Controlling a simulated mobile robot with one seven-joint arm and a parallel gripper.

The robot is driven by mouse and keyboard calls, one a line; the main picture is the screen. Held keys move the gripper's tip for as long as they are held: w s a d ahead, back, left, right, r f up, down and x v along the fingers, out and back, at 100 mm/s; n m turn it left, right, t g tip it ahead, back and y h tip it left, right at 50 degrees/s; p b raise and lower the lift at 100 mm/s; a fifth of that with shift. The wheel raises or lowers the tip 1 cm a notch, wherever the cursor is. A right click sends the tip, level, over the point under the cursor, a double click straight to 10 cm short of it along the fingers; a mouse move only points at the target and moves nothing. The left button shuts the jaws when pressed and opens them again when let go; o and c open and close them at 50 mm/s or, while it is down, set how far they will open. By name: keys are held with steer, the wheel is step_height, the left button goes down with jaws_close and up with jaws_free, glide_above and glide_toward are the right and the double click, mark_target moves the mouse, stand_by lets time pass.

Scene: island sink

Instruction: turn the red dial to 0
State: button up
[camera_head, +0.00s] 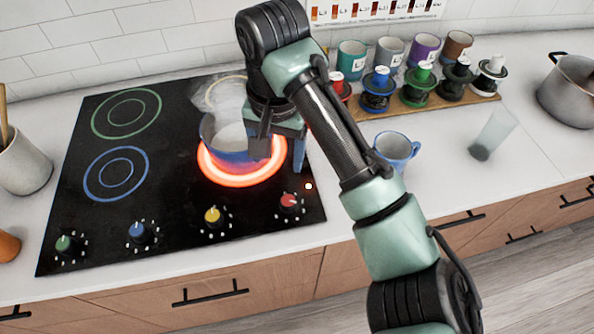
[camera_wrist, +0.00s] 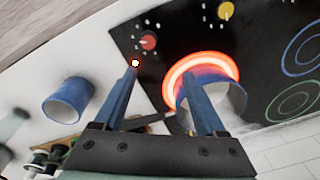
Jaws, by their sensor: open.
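The red dial (camera_head: 288,200) sits at the front right corner of the black stove, with small white marks around it. It also shows in the wrist view (camera_wrist: 149,42), beyond my fingertips. I cannot read its setting. The burner (camera_head: 241,178) behind it glows orange-red, and a blue pot (camera_head: 222,150) stands on it with steam above. My gripper (camera_head: 280,158) is open and empty, above the stove's right side beside the pot, behind and apart from the dial. In the wrist view my gripper (camera_wrist: 161,82) shows two blue fingers apart, the right one overlapping the pot.
Yellow (camera_head: 212,215), blue (camera_head: 137,230) and green (camera_head: 63,243) dials line the stove's front. A blue mug (camera_head: 396,149) and a glass (camera_head: 493,134) stand to the right. Several mugs and spools stand behind. The counter strip before the dials is clear.

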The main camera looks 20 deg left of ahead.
mark_target(288, 200)
steer(key=shift+m+g+h, duration=0.3)
steer(key=shift+g, duration=0.1)
steer(key=f, duration=0.4)
steer(key=d+f, duration=0.1)
steer(key=f, duration=0.7)
steer(key=shift+s+d+f+p, duration=0.15)
steer(key=shift+s+d+p, duration=0.1)
steer(key=shift+d+p, duration=0.15)
jaws_close()
